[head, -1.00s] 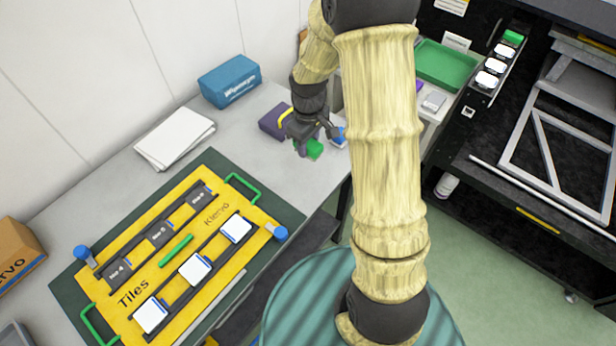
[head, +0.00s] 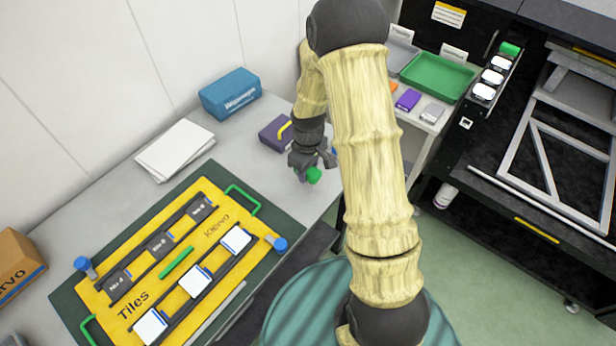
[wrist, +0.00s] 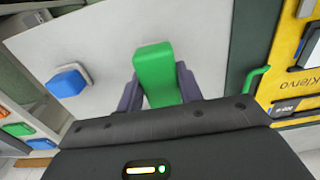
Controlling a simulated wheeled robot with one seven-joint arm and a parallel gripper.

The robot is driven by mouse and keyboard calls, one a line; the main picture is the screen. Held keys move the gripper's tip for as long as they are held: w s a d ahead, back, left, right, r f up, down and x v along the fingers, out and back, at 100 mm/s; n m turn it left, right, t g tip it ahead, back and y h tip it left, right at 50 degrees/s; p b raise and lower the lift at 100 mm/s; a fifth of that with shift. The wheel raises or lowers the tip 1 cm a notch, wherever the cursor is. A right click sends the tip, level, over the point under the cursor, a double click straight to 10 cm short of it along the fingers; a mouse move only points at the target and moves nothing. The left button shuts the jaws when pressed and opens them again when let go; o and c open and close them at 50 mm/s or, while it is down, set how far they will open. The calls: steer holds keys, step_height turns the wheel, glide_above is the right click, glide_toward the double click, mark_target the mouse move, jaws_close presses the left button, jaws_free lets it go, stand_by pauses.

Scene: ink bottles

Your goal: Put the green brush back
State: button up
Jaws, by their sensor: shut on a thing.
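My gripper (head: 308,172) is shut on the green brush (wrist: 154,75), which shows as a plain green block between the two dark fingers in the wrist view. In the head view the brush (head: 314,175) is small and partly hidden by my gripper. They are over the grey table (head: 270,185), right of the yellow tile board (head: 213,233). Exact height above the table is hard to tell.
A purple box (head: 275,133) with a yellow part and a blue box (head: 230,93) stand behind. A blue block (wrist: 67,80) sits left of the brush in the wrist view. A side shelf holds a green tray (head: 438,77), a purple block (head: 407,100) and a grey block (head: 432,112).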

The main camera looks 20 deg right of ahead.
mark_target(308, 178)
steer(key=shift+f, duration=1.85)
steer(key=shift+f, duration=0.2)
steer(key=o, duration=0.9)
steer(key=shift+r, duration=0.15)
steer(key=shift+w+r, duration=0.15)
steer(key=shift+r, duration=0.4)
steer(key=r+b, duration=0.1)
steer(key=r, duration=1)
steer(key=shift+s, duration=0.2)
